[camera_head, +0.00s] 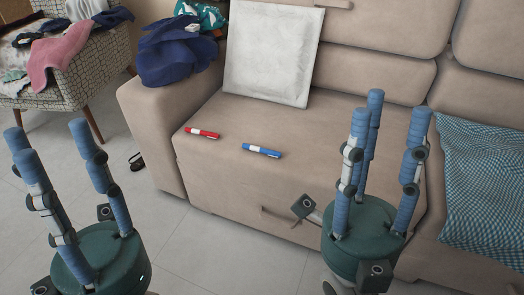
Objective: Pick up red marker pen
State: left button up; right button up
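The red marker pen (202,133) lies on the seat of the beige sofa (222,175), near its left end. It has a white band. My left gripper (48,140) is at the lower left, over the floor, with its blue fingers spread and nothing between them. My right gripper (385,120) is at the lower right, in front of the sofa seat, fingers pointing up and spread, with nothing seen between them. Both grippers are apart from the red marker, which lies between them in the picture and farther back.
A blue marker (261,150) lies right of the red one. A white cushion (273,50) leans on the backrest. Dark blue cloth (175,50) covers the sofa arm. A chair (75,90) with piled clothes stands at the left. A checkered cloth (482,190) hangs at the right.

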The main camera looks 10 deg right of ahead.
aim_at(209, 134)
jog(key=i+j+z, duration=0.45)
jog(key=i+j, duration=0.15)
jog(key=i+j+z, duration=0.25)
jog(key=j, duration=0.15)
jog(key=i+j+z, duration=0.25)
jog(key=j, duration=0.2)
